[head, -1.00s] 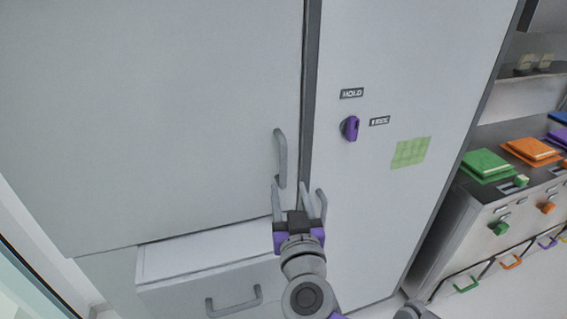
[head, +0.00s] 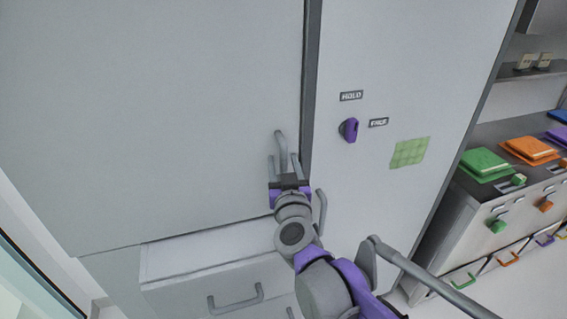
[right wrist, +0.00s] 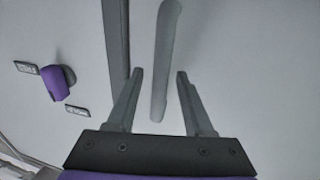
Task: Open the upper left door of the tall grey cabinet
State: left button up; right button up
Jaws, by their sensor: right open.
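The upper left door (head: 160,110) of the tall grey cabinet is a large pale panel, flush and shut in the head view. Its vertical grey bar handle (head: 281,148) sits near its right edge. My right gripper (head: 284,164) is open at the lower part of this handle. In the right wrist view the handle (right wrist: 164,60) runs down between the two spread fingers of the right gripper (right wrist: 158,82), with a gap on either side. The handle's lower end is partly hidden by the gripper in the head view. My left gripper is not in view.
A purple knob (head: 349,129) with labels and a green patch (head: 409,152) are on the right panel. Another handle (head: 320,210) is beside my right wrist. A drawer (head: 215,280) below stands slightly out. A counter with coloured lids (head: 484,163) is at the right.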

grip_shut()
dwell(1.4)
